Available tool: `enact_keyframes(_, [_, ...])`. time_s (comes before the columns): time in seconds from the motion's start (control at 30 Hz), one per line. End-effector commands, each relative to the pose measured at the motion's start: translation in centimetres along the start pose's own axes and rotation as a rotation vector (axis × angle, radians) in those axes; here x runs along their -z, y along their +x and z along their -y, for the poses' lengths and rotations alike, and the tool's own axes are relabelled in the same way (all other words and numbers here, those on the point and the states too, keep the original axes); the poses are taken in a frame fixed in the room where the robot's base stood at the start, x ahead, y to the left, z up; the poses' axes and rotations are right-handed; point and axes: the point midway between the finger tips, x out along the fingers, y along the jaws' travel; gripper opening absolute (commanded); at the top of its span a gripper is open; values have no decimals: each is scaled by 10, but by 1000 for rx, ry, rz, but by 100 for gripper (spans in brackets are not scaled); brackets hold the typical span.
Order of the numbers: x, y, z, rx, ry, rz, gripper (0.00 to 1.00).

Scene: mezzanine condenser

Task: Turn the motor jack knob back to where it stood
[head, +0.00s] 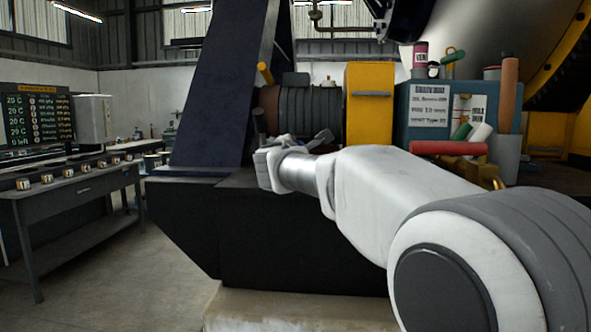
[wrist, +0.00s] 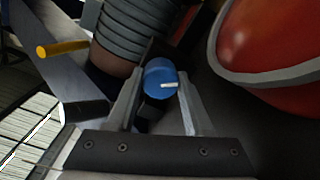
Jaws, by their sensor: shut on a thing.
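The motor jack knob is the blue round knob (wrist: 158,80) with a white pointer mark, seen between my fingers in the wrist view. The mark points to the right in that view. My gripper (wrist: 160,95) is shut on the knob, one finger on each side of it. In the head view my gripper (head: 262,160) reaches to the front of the machine, below the grey ribbed motor (head: 310,110). The knob itself is not clearly seen there, being hidden by the gripper and wrist.
A yellow handle (wrist: 60,47) sticks out at the left in the wrist view, and a large red rounded body (wrist: 270,35) is close on the right. A blue box (head: 430,108) with rolls and cups stands right of the yellow block (head: 369,115). A workbench (head: 70,185) stands at the left.

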Motion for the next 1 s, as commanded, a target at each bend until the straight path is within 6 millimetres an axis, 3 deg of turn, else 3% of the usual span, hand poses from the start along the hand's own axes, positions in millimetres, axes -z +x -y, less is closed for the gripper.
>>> enact_keyframes(0.5, [1, 0, 2, 1, 429, -11, 0])
enact_keyframes(1.0, [-1, 0, -1, 3, 578, -14, 0])
